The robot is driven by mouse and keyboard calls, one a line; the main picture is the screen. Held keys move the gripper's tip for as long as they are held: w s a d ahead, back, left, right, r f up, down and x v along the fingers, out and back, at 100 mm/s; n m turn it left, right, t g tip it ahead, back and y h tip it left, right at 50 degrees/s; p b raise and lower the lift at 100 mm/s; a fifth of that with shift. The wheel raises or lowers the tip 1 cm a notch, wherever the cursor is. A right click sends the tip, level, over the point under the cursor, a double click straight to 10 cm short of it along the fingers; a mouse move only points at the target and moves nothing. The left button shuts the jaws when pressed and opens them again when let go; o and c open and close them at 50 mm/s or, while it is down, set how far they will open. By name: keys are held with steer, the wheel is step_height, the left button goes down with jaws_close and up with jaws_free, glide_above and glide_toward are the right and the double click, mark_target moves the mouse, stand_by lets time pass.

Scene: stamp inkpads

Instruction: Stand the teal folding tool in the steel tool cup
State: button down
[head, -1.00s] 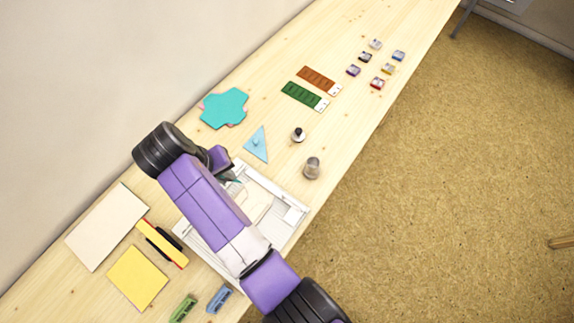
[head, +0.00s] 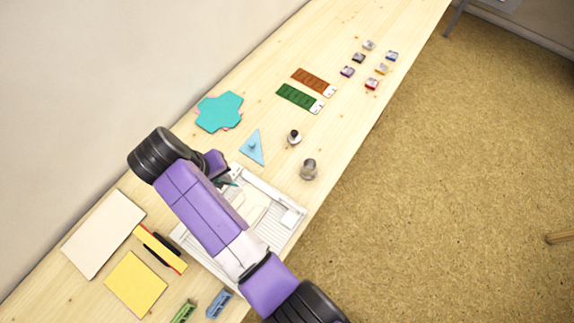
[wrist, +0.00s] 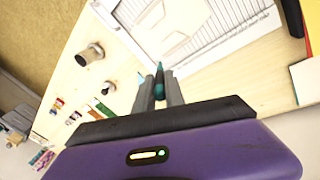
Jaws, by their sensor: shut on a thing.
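A white ridged tray (head: 284,213) lies beneath my arm. Green (head: 297,97) and brown (head: 312,80) strips lie farther off. The table around the cup is clear.

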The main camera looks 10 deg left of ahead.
steer(key=w+d+r+g+b, duration=0.1)
steer(key=w+d+r+b, duration=0.4)
steer(key=w, duration=0.7)
steer(key=w+d+r+b, duration=0.2)
steer(key=w+d+r, duration=0.55)
steer(key=w, duration=0.45)
steer(key=s+d+f+n+g+y+b, duration=0.1)
steer(key=d+f+n+b, duration=0.2)
steer(key=d, duration=0.6)
steer(key=s+f+n+g, duration=0.1)
steer(key=s+f+n, duration=0.1)
steer(key=s+n, duration=0.4)
steer(key=shift+s+a, duration=0.4)
steer(key=shift+s, duration=0.75)
